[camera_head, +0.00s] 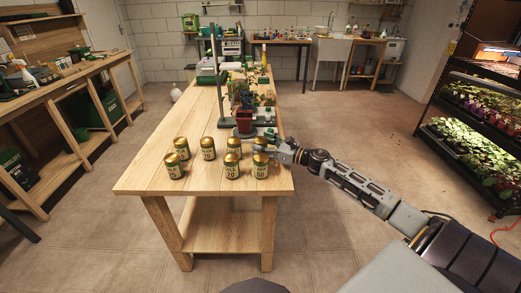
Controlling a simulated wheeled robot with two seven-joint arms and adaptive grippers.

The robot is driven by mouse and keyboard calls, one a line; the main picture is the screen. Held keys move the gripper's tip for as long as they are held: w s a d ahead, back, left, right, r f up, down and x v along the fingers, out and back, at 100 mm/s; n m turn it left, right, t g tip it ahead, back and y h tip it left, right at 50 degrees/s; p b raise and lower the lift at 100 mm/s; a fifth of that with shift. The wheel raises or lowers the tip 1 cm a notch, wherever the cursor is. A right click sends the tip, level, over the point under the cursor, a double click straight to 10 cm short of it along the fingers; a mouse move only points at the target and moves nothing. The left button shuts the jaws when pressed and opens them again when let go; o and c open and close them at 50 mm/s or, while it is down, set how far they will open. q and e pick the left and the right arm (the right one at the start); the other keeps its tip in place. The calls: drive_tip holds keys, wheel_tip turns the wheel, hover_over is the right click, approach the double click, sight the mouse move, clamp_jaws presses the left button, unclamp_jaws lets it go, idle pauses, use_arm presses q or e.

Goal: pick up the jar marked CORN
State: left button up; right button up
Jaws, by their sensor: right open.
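Several small jars with gold lids and dark green labels stand upright on the near end of the wooden table. Three are at the front: a left jar (174,167), a middle jar (231,168) and a right jar (261,167). Behind them are a back-left jar (182,149), another jar (208,149) and a third jar (233,147). The label names are too small to read surely, so I cannot tell which is CORN. My right gripper (267,144) is open at the table's right side, close behind the front right jar. My left gripper is out of view.
The wooden table (148,178) has bare room at its front left. A red-brown pot (244,122) and seedlings stand behind the jars. A workbench (75,75) runs along the left, and a lit plant rack (470,110) stands at the right.

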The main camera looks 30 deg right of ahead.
drive_tip(key=shift+x, duration=0.8)
drive_tip(key=c, duration=1.2)
